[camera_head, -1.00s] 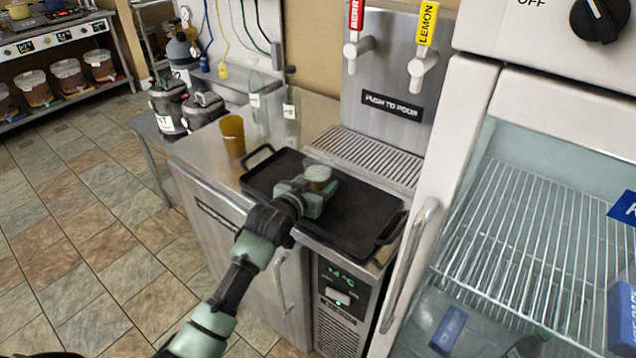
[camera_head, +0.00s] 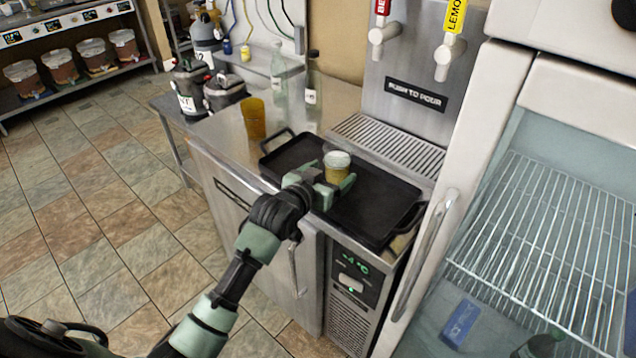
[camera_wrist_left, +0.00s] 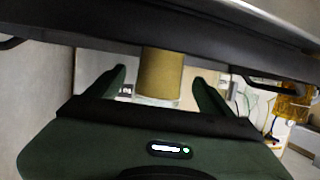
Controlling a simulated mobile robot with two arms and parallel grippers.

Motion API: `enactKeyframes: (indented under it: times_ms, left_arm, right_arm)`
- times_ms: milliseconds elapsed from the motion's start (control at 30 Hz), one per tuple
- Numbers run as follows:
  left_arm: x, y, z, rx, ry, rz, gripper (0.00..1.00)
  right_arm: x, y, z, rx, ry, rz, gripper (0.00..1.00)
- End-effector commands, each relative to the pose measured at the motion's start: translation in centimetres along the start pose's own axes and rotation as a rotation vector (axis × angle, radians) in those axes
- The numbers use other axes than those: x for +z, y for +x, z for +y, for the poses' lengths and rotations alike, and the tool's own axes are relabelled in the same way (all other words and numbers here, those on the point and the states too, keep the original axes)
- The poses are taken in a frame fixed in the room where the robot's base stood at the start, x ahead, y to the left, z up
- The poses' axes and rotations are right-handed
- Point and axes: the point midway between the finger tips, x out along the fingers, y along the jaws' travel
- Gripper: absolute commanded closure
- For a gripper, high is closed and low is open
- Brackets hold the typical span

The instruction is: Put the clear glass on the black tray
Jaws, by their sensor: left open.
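The clear glass (camera_head: 337,163) has a pale rim and looks yellowish-brown below. It stands upright on the black tray (camera_head: 378,210), towards the tray's middle. My left gripper (camera_head: 334,181) is open, with its fingers on either side of the glass. In the left wrist view, which is upside down, the glass (camera_wrist_left: 161,72) is between the spread fingers, with a gap on each side. The tray (camera_wrist_left: 225,42) shows there as a dark band against which the glass's base rests. My right gripper is not in view.
An amber cup (camera_head: 254,118) stands on the steel counter beyond the tray's left end. Clear bottles (camera_head: 312,85) stand behind it. The dispenser's drip grate (camera_head: 390,143) is behind the tray. A fridge door handle (camera_head: 425,250) stands close on the right.

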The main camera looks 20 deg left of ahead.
Motion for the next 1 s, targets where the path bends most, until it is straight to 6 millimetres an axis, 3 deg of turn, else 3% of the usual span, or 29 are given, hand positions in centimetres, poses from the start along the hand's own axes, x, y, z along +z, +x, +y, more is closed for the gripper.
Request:
enactKeyframes:
  times_ms: [200, 400, 1000]
  left_arm:
    - [0.1, -4.7, 0.0, 0.000, 0.002, -0.001, 0.18]
    - [0.1, -7.3, 0.0, 0.000, 0.002, -0.001, 0.18]
    - [0.0, -8.0, 0.0, 0.000, 0.001, -0.001, 0.18]
  right_arm:
    - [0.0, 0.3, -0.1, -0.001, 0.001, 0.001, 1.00]
    - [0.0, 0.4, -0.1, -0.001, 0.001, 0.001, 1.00]
    - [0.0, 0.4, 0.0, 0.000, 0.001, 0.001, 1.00]
